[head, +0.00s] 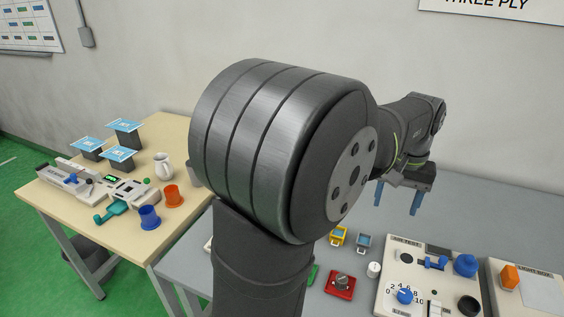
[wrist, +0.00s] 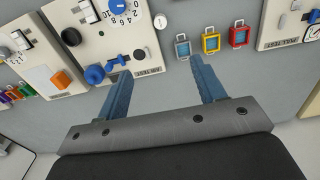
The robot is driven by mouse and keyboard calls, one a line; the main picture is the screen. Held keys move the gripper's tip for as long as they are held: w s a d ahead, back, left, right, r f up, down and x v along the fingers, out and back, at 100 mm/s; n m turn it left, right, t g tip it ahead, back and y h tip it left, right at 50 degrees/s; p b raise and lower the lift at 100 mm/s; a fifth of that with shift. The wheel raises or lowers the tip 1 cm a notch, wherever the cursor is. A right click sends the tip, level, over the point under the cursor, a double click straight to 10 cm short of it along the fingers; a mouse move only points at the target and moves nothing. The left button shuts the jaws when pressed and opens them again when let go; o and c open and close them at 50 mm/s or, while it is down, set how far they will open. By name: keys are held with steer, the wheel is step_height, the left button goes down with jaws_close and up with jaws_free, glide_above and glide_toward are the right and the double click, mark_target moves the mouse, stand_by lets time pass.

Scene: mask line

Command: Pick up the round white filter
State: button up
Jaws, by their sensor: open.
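A small round white piece (head: 374,270), apparently the filter, stands on the grey bench in the head view, just left of a control panel. It also shows in the wrist view (wrist: 160,21) near the top middle, between the panel and a grey-framed tag. My gripper (head: 396,204) is open and empty, raised above the bench beyond the piece.
A control panel (head: 388,292) with blue knobs stands close right of the piece. Yellow (head: 338,237) and grey (head: 363,242) framed tags and a red block (head: 341,285) lie to its left. A red tag (wrist: 238,36) shows in the wrist view. A wooden table (head: 75,207) stands at left.

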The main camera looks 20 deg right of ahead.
steer(key=c, duration=0.4)
steer(key=m+g+h, duration=0.2)
steer(key=m+g, duration=0.1)
steer(key=m, duration=1.7)
glide_above(374, 266)
steer(key=w+a, duration=0.2)
steer(key=f, duration=1.8)
steer(key=shift+s+d, duration=0.2)
steer(key=shift+d, duration=0.05)
steer(key=shift+d+x, duration=0.2)
steer(key=shift+x, duration=2.6)
